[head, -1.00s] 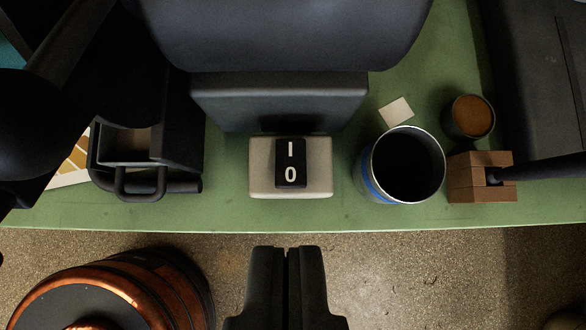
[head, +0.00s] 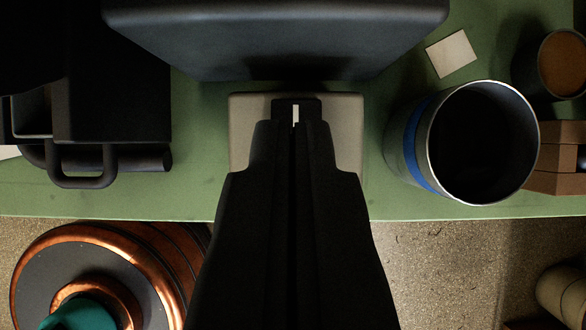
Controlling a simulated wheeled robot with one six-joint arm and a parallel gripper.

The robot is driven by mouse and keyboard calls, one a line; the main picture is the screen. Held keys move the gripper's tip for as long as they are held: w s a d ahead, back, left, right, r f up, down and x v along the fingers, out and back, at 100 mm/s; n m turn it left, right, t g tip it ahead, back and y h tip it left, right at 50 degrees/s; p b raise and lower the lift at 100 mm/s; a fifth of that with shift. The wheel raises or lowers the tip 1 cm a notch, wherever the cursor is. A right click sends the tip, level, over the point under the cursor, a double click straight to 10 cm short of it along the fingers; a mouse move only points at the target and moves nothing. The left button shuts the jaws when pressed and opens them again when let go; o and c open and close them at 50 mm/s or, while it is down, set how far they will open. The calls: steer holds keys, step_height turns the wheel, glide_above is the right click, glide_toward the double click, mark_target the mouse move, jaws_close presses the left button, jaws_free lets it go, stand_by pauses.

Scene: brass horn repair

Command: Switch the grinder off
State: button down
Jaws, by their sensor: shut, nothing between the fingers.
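The grinder's switch box (head: 240,130) is a pale beige block on the green bench, in front of the dark grinder body (head: 275,40). Its black rocker switch (head: 296,107) shows the white "I" mark at its far end. The "0" end is hidden under my gripper. My gripper (head: 293,128) is shut and empty, with its fingertips over the near part of the rocker. I cannot tell whether the tips touch it or whether the rocker has tipped.
A metal cup with a blue band (head: 412,145) stands right of the switch box. A black handled fixture (head: 110,100) stands left. A copper-rimmed drum (head: 110,270) is below the bench edge.

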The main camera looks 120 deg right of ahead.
mark_target(292, 109)
steer(key=shift+s+d+f, duration=0.1)
steer(key=shift+d+f, duration=0.05)
steer(key=shift+f, duration=0.85)
steer(key=shift+s+d+f, duration=0.1)
steer(key=shift+d+f, duration=0.05)
steer(key=shift+f, duration=0.8)
steer(key=shift+f, duration=0.1)
steer(key=shift+s+d+f+y, duration=0.15)
steer(key=shift+d+f+y, duration=0.05)
steer(key=shift+f+y, duration=0.1)
steer(key=shift+a, duration=0.1)
steer(key=shift+a+r, duration=0.15)
steer(key=shift+w+a+r, duration=0.25)
steer(key=shift+w+a, duration=0.15)
steer(key=shift+w, duration=0.05)
steer(key=shift+r, duration=0.1)
